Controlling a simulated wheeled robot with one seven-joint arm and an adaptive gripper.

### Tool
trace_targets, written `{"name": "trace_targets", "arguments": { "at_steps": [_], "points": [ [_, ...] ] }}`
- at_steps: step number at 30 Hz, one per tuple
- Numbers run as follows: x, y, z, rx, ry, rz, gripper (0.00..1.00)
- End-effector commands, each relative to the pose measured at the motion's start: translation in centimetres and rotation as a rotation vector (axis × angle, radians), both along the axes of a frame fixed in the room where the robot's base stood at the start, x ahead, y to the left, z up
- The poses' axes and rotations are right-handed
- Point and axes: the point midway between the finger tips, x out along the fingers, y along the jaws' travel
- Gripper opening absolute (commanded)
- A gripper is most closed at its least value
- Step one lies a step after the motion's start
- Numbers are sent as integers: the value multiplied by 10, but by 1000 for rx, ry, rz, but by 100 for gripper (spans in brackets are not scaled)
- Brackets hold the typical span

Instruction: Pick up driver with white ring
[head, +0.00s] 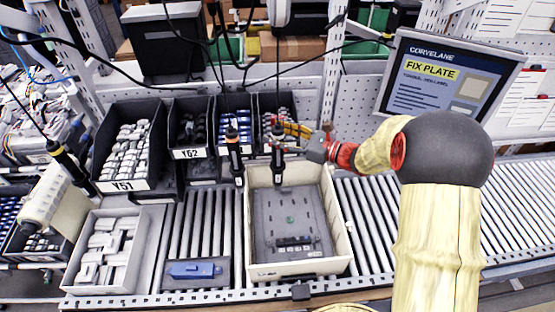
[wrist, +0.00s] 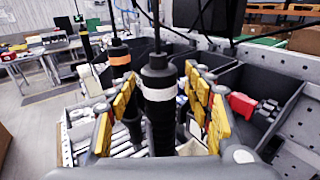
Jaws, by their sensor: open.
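The driver with the white ring (wrist: 160,110) is black and hangs upright from a cable. In the wrist view it stands large between the two yellow fingers of my gripper (wrist: 165,95), with no clear contact on either side. In the head view this driver (head: 279,165) hangs over the back of the cream tote, and my gripper (head: 288,128) is at its upper part, coming from the right. My gripper is open. A second driver with an orange ring (head: 233,155) hangs just left; it also shows in the wrist view (wrist: 120,62), behind the left finger.
The cream tote (head: 340,240) holding a grey plate (head: 285,222) stands on the roller conveyor (head: 205,225). Black bins (head: 125,185) line the back. Another driver (head: 68,163) hangs at the far left. A monitor (head: 450,75) stands at the right. Cables hang overhead.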

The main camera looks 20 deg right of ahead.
Motion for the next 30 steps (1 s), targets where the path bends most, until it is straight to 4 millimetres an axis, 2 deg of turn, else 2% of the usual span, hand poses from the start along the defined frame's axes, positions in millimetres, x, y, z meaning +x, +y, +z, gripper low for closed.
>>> {"name": "trace_targets", "arguments": {
  "at_steps": [5,30],
  "points": [
    [0,0,0,0,0,-1,51],
    [0,0,0,-1,-1,0,4]
  ]
}}
